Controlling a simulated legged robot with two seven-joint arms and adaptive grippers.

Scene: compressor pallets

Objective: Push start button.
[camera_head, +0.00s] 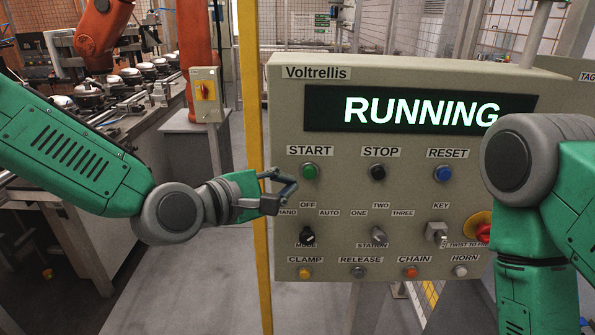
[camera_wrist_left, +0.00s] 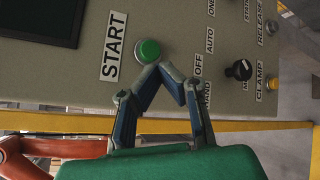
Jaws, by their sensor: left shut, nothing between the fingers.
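The green start button (camera_head: 310,171) sits under the START label on the grey control panel (camera_head: 400,185). The panel's display (camera_head: 420,110) reads RUNNING. The button also shows in the left wrist view (camera_wrist_left: 149,50), just beyond the fingertips. My left gripper (camera_head: 288,190) is shut and empty, in front of the panel, slightly below and left of the button in the head view. In the left wrist view my left gripper (camera_wrist_left: 167,72) has its fingertips together beside the button. I cannot tell whether they touch it. My right arm covers the panel's right side; its gripper is out of view.
The black stop button (camera_head: 378,172) and blue reset button (camera_head: 443,173) are in the same row. Knobs, a key switch and a red emergency stop (camera_head: 484,233) sit lower. A yellow post (camera_head: 252,120) stands left of the panel. An orange robot and a conveyor are behind left.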

